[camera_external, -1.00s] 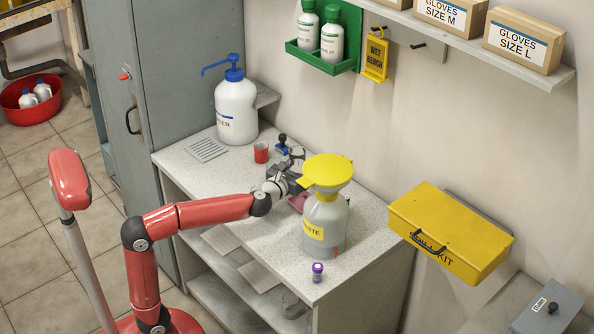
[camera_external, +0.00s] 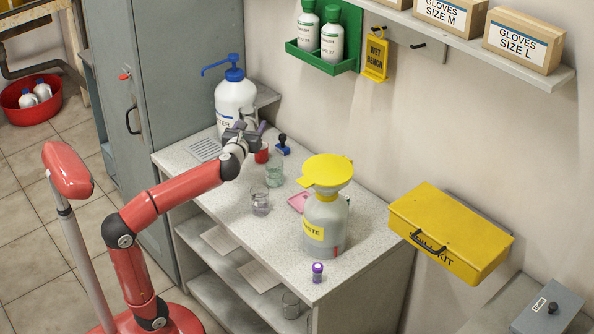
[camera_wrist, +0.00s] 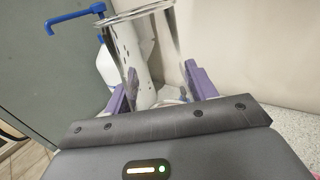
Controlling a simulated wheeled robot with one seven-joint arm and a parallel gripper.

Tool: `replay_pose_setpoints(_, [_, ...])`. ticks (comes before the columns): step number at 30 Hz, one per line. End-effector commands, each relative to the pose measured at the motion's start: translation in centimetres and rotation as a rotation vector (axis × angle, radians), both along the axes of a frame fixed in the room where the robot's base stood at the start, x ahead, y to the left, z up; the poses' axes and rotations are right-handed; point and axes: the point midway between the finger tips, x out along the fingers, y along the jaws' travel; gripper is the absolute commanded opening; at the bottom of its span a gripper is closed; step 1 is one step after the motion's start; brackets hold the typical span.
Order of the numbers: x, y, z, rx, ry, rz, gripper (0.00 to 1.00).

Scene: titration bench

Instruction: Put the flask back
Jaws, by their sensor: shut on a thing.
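My gripper (camera_external: 252,129) is raised over the back left of the bench, in front of the white pump bottle. In the external view the flask (camera_external: 248,116) shows only faintly against the pump bottle. It is held above the bench top, and its lower end is hard to make out.
The front left is clear.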

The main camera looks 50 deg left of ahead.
Motion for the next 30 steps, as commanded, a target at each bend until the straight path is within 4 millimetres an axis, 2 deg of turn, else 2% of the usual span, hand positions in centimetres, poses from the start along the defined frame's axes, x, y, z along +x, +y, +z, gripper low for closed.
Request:
replay_pose_setpoints(1, [-1.2, 1.7, 1.6, -0.002, -0.004, 0.042, 0.27])
replay_pose_setpoints(3, [-2.6, 3.4, 2.7, -0.004, 0.000, 0.088, 0.27])
replay_pose_setpoints(6, [-4.1, 5.1, 3.8, -0.007, 0.005, 0.136, 0.27])
replay_pose_setpoints(11, [-5.5, 6.5, 4.2, -0.010, 0.013, 0.176, 0.27])
replay_pose_setpoints(14, [-5.7, 6.7, 2.9, -0.010, 0.016, 0.183, 0.27])
replay_pose_setpoints(24, [-5.7, 6.7, -5.9, -0.009, 0.018, 0.182, 0.27])
replay_pose_setpoints(30, [-5.7, 6.7, -9.9, -0.010, 0.016, 0.182, 0.27])
